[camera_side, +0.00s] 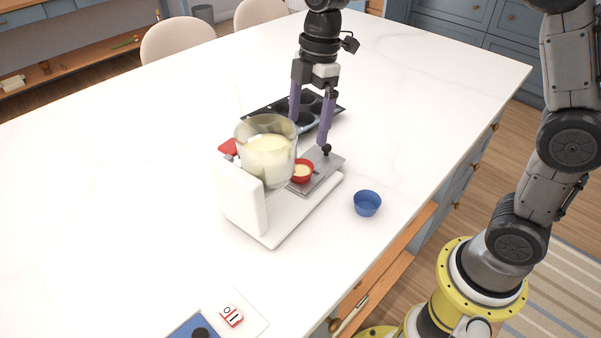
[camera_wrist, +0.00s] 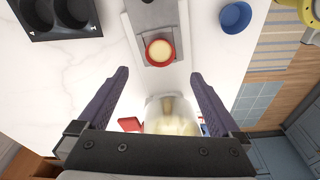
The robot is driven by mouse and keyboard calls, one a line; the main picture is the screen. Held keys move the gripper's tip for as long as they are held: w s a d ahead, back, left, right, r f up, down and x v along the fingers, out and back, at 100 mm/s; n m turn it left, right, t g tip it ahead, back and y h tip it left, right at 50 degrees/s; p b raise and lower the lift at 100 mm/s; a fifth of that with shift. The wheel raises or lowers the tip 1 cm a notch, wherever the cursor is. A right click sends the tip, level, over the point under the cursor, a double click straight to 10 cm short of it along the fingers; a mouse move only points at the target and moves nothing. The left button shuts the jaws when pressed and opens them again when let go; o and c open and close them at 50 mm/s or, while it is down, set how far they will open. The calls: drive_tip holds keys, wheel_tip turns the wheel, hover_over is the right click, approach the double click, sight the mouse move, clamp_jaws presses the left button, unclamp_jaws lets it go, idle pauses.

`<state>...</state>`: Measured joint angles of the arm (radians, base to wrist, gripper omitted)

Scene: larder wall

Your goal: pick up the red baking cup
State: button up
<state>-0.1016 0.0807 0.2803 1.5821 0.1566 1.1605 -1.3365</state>
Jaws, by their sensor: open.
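The red baking cup (camera_side: 302,165) holds pale batter and stands upright on the grey metal plate (camera_side: 326,162) of a white dispenser. In the wrist view the red cup (camera_wrist: 160,59) is just beyond the fingertips, near the picture's middle. My gripper (camera_side: 309,132) is open, with purple fingers pointing down, above and slightly behind the cup in the side view. In the wrist view my gripper (camera_wrist: 158,76) has nothing between its fingers, and the cup is apart from them. The dispenser's bowl partly hides the cup's left side in the side view.
The white dispenser (camera_side: 242,196) carries a clear bowl (camera_side: 266,150) of batter close left of the cup. A dark muffin tin (camera_side: 262,113) lies behind. An empty blue cup (camera_side: 367,203) stands to the right. A red item (camera_side: 228,146) shows behind the bowl. The counter's left is clear.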

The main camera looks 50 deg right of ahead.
sight(301, 161)
drive_tip(key=f, duration=0.3)
drive_tip(key=a+f, duration=0.1)
drive_tip(key=f, duration=0.6)
drive_tip(key=shift+w+a, duration=0.1)
drive_tip(key=shift+a, duration=0.1)
drive_tip(key=c, duration=1.5)
drive_tip(key=shift+r, duration=0.15)
